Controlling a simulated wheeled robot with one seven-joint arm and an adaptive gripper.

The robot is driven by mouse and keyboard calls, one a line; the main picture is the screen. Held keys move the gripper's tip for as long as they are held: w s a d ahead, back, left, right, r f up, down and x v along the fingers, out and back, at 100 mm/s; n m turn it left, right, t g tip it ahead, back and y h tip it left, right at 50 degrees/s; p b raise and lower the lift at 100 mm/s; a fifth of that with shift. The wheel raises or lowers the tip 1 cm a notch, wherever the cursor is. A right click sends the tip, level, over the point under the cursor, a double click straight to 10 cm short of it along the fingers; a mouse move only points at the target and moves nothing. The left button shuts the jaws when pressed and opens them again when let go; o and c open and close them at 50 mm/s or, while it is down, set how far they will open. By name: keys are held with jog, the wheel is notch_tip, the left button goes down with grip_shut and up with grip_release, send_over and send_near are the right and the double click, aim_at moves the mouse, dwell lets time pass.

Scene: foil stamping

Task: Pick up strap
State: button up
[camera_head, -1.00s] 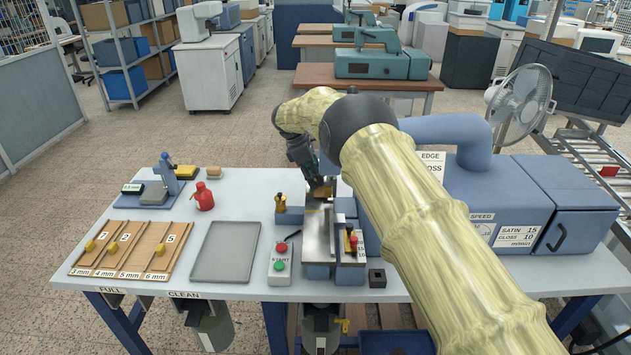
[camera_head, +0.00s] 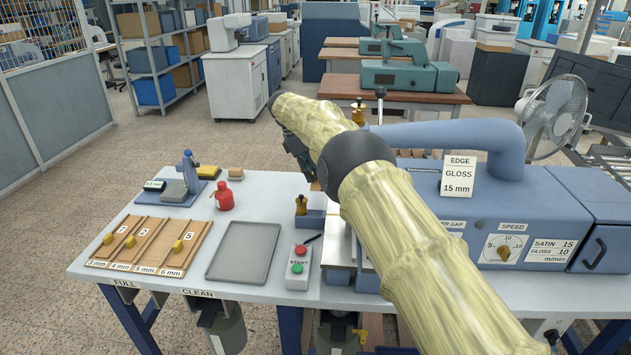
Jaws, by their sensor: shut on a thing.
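My gripper (camera_head: 308,170) is the dark part at the end of my pale yellow arm, above the bench by the left end of the blue machine. My arm hides most of its fingers. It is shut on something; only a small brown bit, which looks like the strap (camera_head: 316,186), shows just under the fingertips. The rest of the strap is hidden behind my arm. The blue machine (camera_head: 540,190) carries an "EDGE GLOSS 15 mm" sign (camera_head: 459,177).
A grey tray (camera_head: 244,250) lies empty left of a start button box (camera_head: 299,267). Further left are a slotted wooden board (camera_head: 150,245), a red bottle (camera_head: 224,196) and a small blue press (camera_head: 186,180).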

notch_tip(320, 180, up, 11)
dwell(0.4)
jog(key=shift+r+p, duration=0.2)
jog(key=shift+p, duration=0.5)
dwell(0.3)
jog(key=shift+w+d+r+p, duration=0.1)
jog(key=shift+w+p, duration=0.1)
jog(key=shift+p, duration=0.25)
